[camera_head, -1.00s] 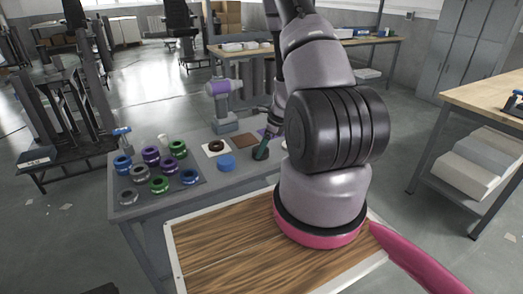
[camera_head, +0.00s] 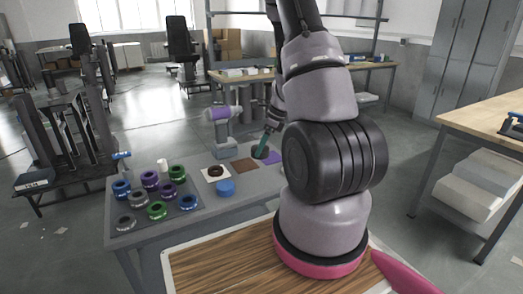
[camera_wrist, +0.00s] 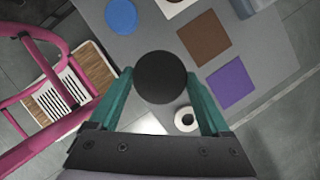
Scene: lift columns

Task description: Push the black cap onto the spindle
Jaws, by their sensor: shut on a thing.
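My gripper (camera_wrist: 160,92) has teal fingers shut on the round black cap (camera_wrist: 158,72), whose top faces the wrist camera. In the head view the fingers (camera_head: 265,142) hang over the far right of the grey table, with the cap (camera_head: 261,153) small at their tips beside a purple square. A white ring with a dark centre (camera_wrist: 186,119) shows just beyond the cap, between the fingers. I cannot tell whether it is the spindle. The cap's underside is hidden, so I cannot tell whether it touches anything.
Brown (camera_wrist: 204,37) and purple (camera_wrist: 234,88) squares and a blue round cap (camera_wrist: 121,15) lie on the table. Several coloured rings stand on a dark mat (camera_head: 128,226) at the left. A grey and purple device (camera_head: 222,113) stands at the back edge. A wooden panel (camera_head: 215,268) is in front.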

